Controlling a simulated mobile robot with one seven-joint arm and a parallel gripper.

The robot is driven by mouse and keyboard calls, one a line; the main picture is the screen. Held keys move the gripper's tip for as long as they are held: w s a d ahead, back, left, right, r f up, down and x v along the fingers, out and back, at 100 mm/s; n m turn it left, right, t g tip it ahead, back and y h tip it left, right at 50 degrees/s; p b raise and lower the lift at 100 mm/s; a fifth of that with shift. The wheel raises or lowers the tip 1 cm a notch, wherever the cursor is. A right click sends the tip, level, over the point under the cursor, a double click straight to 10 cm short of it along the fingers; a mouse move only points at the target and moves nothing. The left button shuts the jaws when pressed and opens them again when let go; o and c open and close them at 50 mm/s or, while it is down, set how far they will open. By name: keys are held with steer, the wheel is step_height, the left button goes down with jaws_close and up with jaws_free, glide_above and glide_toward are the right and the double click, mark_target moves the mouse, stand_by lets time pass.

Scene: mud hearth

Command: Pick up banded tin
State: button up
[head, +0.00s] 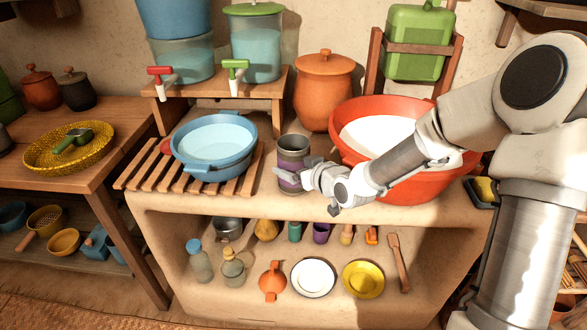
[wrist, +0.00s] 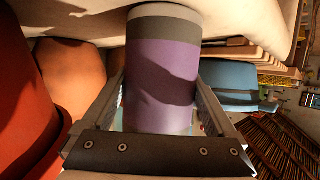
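The banded tin (head: 292,150) is a grey cylinder with a wide purple band. It stands upright on the pale counter, between the blue basin and the red basin. My gripper (head: 299,178) is low at the tin's front right side in the head view. In the wrist view the tin (wrist: 162,70) fills the middle, between the two fingers of my gripper (wrist: 160,85). The fingers are spread, one on each side, with narrow gaps showing along them. Whether the fingertips touch the tin is hard to see.
A red basin (head: 350,165) with white contents stands close right of the tin, under my arm. A blue basin (head: 215,143) sits on a wooden slat rack (head: 133,178) to the left. An orange lidded pot (head: 323,92) stands behind. The counter's front edge is close.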

steer(key=c, duration=0.4)
